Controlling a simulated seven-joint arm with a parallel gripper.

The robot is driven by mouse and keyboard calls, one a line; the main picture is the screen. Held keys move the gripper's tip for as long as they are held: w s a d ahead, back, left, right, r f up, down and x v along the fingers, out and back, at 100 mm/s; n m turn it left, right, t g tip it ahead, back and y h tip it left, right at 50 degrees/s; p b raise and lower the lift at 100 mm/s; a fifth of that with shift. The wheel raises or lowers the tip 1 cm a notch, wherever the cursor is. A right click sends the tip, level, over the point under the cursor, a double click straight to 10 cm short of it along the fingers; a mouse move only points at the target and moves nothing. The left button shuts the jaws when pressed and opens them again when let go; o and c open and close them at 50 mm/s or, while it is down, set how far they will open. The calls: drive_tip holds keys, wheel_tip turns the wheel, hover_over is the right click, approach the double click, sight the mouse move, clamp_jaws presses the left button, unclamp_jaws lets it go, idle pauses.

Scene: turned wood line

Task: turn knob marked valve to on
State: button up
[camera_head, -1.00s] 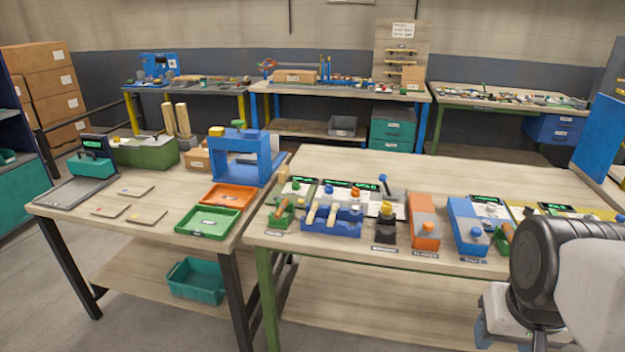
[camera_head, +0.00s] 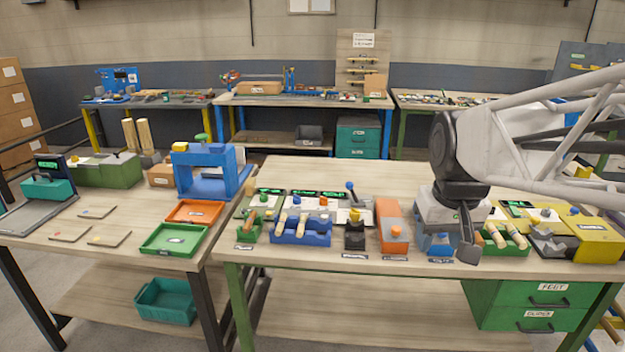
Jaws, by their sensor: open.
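Several control boxes with knobs stand in a row on the right bench; their front labels are too small to read, so I cannot tell which knob is marked valve. A blue box (camera_head: 424,243) has a blue knob (camera_head: 440,238) at its front. My gripper (camera_head: 456,247) is open, pointing down over the blue box, with one dark finger showing to the right of the blue knob. The hand hides most of the blue box, and I cannot tell whether a finger touches the knob.
Left of the orange box are a black lever block (camera_head: 355,236) and a blue block with wooden-handled levers (camera_head: 300,232). A green unit (camera_head: 506,246) and a yellow unit (camera_head: 597,240) stand to the right. The bench behind the row is clear (camera_head: 330,175).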

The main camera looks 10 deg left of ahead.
drive_tip(key=w+a+r+n, duration=0.15)
drive_tip(key=w+a, duration=0.25)
drive_tip(key=w, duration=0.6)
drive_tip(key=w+a+r+n, duration=0.15)
drive_tip(key=w+a, duration=0.25)
drive_tip(key=w, duration=0.6)
drive_tip(key=n+g, duration=0.2)
drive_tip(key=n, duration=0.5)
hover_over(263, 193)
drive_tip(key=f, duration=2.5)
drive_tip(key=shift+s+d, duration=0.2)
drive_tip(key=shift+d, duration=0.2)
drive_tip(key=shift+w+a+f, duration=0.15)
drive_tip(key=shift+a+f, duration=0.2)
drive_tip(key=shift+a, duration=0.05)
drive_tip(key=shift+f, duration=3.9)
